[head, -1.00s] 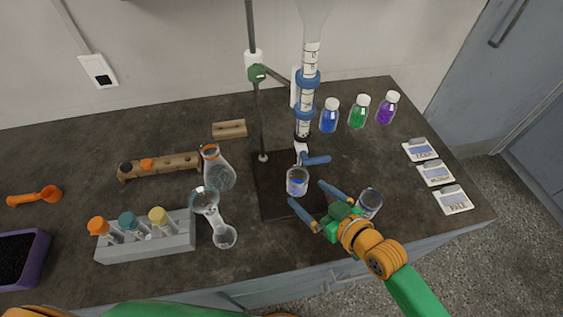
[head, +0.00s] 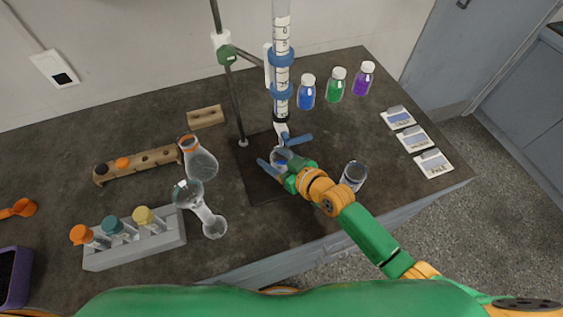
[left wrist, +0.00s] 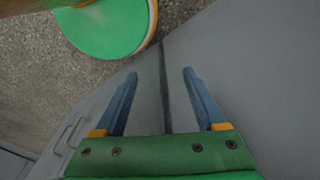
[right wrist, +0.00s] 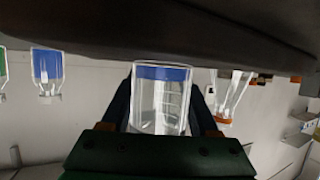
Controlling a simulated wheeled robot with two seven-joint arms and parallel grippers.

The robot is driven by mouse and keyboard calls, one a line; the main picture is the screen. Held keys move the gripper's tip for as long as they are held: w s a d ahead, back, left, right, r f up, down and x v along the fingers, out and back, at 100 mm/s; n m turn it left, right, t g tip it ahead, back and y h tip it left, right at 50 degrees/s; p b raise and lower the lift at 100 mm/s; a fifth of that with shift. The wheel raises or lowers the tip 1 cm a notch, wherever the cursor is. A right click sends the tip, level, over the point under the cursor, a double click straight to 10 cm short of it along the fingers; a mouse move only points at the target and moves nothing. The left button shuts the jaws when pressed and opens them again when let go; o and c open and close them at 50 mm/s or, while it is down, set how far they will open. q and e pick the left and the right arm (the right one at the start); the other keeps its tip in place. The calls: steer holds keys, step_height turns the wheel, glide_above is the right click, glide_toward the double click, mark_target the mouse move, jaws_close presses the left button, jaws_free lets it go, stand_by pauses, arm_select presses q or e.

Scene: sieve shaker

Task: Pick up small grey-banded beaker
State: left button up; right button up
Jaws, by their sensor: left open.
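A small clear beaker (head: 353,176) stands on the bench right of my right forearm; its band looks greyish but is too small to be sure. Another small beaker (head: 281,157), with blue near its base, stands on the dark stand base under the burette. My right gripper (head: 284,152) is open around this blue one, a finger on each side. The right wrist view shows the blue-marked beaker (right wrist: 160,100) upside down between the fingers, which it partly hides. My left gripper (left wrist: 158,100) is open and empty in front of the grey cabinet front, below the bench.
The burette (head: 281,75) and stand rod (head: 228,75) rise just behind the right gripper. Blue, green and purple bottles (head: 336,85) stand back right, with cards (head: 413,138) beside them. Flasks (head: 199,160) and a tube rack (head: 135,250) occupy the left.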

steer(key=c, duration=0.7)
steer(key=shift+r, duration=0.75)
steer(key=s+d, duration=0.3)
steer(key=s, duration=0.1)
steer(key=s+d+b, duration=0.1)
steer(key=s+d, duration=0.3)
steer(key=s+d+b, duration=0.1)
steer(key=s+d, duration=0.2)
steer(key=s, duration=0.2)
steer(key=shift+d+f, duration=0.1)
steer(key=shift+d, duration=0.25)
steer(key=shift+s+d, duration=0.35)
steer(key=shift+s, duration=0.05)
steer(key=shift+a, duration=0.1)
